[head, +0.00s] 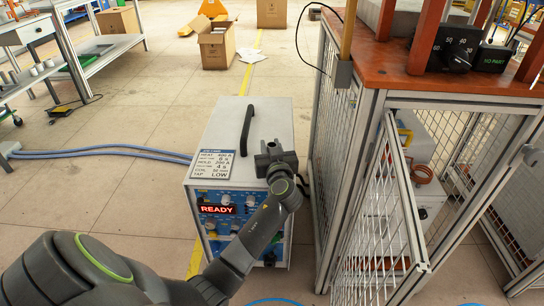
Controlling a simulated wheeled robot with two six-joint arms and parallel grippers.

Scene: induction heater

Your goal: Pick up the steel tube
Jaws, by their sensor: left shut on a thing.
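My left gripper (274,158) is in front of the upper right front edge of a grey heater cabinet (225,125). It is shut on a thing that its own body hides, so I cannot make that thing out. No steel tube can be clearly identified. Several small pale cylinders (42,68) stand on the bench at the far left, too small to tell what they are. The cabinet's red display (217,209) reads READY, and a settings label (211,163) is on its top. My right gripper is not in view.
A wire-mesh enclosure (368,200) with an open door stands just right of the cabinet, under an orange-brown top (470,75). Blue hoses (100,149) run across the floor to the left. Cardboard boxes (216,45) stand behind. Floor left of the cabinet is mostly clear.

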